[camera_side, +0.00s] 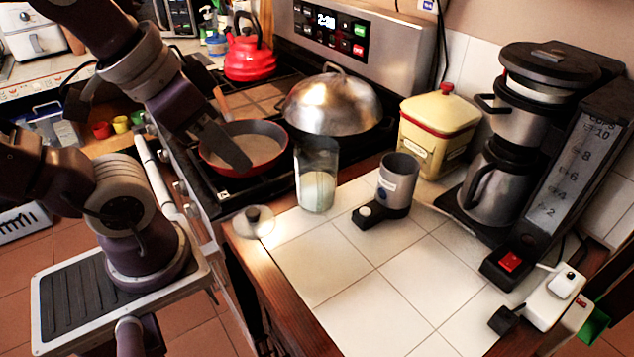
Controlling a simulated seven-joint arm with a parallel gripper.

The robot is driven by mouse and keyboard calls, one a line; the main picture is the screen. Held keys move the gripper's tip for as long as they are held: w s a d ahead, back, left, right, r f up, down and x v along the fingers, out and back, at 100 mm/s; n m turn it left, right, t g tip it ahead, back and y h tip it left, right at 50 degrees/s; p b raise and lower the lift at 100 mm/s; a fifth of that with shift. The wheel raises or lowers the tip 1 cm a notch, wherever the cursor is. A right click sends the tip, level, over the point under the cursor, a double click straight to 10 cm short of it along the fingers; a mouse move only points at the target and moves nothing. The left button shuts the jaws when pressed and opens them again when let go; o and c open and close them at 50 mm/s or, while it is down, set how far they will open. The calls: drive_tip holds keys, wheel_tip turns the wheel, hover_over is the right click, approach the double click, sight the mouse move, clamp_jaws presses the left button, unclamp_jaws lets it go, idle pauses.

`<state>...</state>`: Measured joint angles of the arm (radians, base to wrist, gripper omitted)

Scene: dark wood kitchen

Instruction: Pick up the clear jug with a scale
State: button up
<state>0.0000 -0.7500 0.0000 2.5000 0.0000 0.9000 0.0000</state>
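A clear, straight-sided container (317,178) stands upright on the white tiled counter, near the stove's edge. It looks like the clear jug. Its lower part looks whitish, and I cannot make out scale marks on it. A round lid with a dark knob (254,220) lies to its front left. My gripper (234,152) reaches in from the upper left, and its dark end shows in front of the red pan. It is left of the container and apart from it. I cannot see its two fingers separately or anything held in it.
A red pan (268,133) and a domed metal lid (333,104) are on the stove behind. A grey grinder-like cup (398,178) and a yellow tin (437,138) stand to the right. A coffee maker (545,200) with a numbered scale stands far right. The front tiles (385,290) are clear.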

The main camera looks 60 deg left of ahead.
drive_tip(key=w+a+n+t+y, duration=0.1)
drive_tip(key=w+a+t+y, duration=0.15)
drive_tip(key=w+a, duration=0.5)
drive_tip(key=w+r+m+t+h, duration=0.1)
drive_tip(key=w+m+t+h, duration=0.15)
drive_tip(key=w, duration=0.65)
drive_tip(key=s+d+f+m+g+h, duration=0.1)
drive_tip(key=s+f+m+g, duration=0.15)
drive_tip(key=f, duration=0.25)
drive_tip(key=s+d+f+m+g+h, duration=0.1)
drive_tip(key=s+d+f+m+g, duration=0.1)
drive_tip(key=f+g, duration=0.3)
drive_tip(key=shift+t, duration=0.35)
drive_tip(key=x, duration=1.2)
drive_tip(key=shift+s+a, duration=0.1)
drive_tip(key=shift+a, duration=0.05)
clamp_jaws()
